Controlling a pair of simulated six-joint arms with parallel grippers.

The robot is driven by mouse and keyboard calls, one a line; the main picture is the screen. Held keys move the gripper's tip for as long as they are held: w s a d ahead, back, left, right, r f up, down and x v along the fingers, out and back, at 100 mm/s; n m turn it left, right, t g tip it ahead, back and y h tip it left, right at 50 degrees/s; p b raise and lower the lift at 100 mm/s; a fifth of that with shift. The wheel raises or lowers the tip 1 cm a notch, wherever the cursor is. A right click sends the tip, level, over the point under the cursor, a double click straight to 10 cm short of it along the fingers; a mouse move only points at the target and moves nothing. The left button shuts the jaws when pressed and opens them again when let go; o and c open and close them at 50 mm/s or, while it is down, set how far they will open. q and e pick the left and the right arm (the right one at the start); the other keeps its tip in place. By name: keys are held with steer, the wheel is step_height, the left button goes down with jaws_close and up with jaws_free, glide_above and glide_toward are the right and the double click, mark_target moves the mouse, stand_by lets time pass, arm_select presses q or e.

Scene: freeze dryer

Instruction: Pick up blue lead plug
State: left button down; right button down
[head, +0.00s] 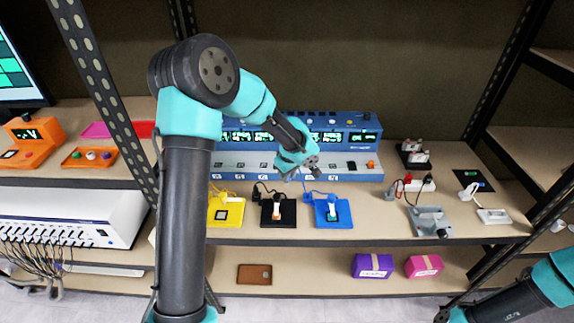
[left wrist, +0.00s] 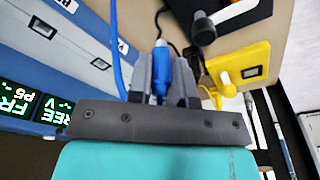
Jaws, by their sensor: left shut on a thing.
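My left gripper (head: 302,174) is in front of the blue instrument, above the shelf, in the head view. In the left wrist view its two grey fingers (left wrist: 161,82) are shut on the blue lead plug (left wrist: 160,66), which sits between them. The blue lead (left wrist: 115,50) runs up and away from it. In the head view the plug is too small to make out at the fingers; a blue lead (head: 310,196) runs near the blue pad (head: 325,220). Of my right arm, only the lower right corner of the head view shows part; its fingers are not clear.
The blue instrument (head: 345,134) with lit displays stands behind my gripper. A yellow pad (head: 213,219) and a black pad (head: 287,219) with leads lie left of the blue pad. A grey device (head: 430,217) and red and black plugs are to the right. Dark uprights frame the shelf.

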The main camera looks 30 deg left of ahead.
arm_select(q)
steer(key=shift+s+d+r, duration=0.1)
steer(key=shift+s+d, duration=0.25)
steer(key=shift+s, duration=0.25)
steer(key=shift+s+d+r, duration=0.1)
steer(key=shift+s+d, duration=0.2)
steer(key=shift+s, duration=0.25)
steer(key=shift+r, duration=0.1)
steer(key=w+d, duration=0.5)
steer(key=w, duration=0.1)
steer(key=shift+d, duration=0.15)
stand_by(0.3)
